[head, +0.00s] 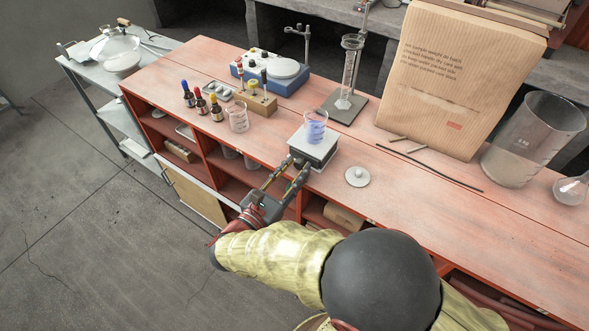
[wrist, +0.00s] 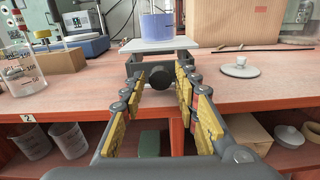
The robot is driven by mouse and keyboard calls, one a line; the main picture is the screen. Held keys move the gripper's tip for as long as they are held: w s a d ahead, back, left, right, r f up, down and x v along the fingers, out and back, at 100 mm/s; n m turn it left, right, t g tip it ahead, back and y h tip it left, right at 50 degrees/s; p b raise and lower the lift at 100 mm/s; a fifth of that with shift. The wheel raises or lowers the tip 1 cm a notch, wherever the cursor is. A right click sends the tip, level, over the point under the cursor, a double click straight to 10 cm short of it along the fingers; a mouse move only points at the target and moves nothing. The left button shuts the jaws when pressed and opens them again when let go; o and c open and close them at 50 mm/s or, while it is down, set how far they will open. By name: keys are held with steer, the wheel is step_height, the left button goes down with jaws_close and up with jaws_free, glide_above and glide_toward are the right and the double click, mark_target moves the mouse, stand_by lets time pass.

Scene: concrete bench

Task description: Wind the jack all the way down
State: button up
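The jack (head: 318,152) is a small lab jack with a pale square top plate, standing near the front edge of the red bench. Its plate also shows in the wrist view (wrist: 190,44), level and a little above the bench. A beaker of blue-violet liquid (head: 315,130) stands upright on the plate. A round black knob (wrist: 160,77) faces me at the jack's front. My gripper (head: 296,163) is open, its yellow-padded fingers on either side of the knob with gaps visible. The jack's lower parts are partly hidden by the fingers.
A white lidded disc (head: 357,176) lies right of the jack. Left are a glass beaker (head: 238,118), dropper bottles (head: 201,104) and a wooden block (head: 257,102). A stand with a cylinder (head: 347,88) is behind; a large paper sack (head: 455,75) is behind right.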

steer(key=c, duration=0.6)
jaws_close()
steer(key=n, duration=0.4)
steer(key=shift+n, duration=0.4)
steer(key=o, duration=0.9)
jaws_free()
steer(key=v, duration=1.2)
steer(key=shift+a, duration=0.1)
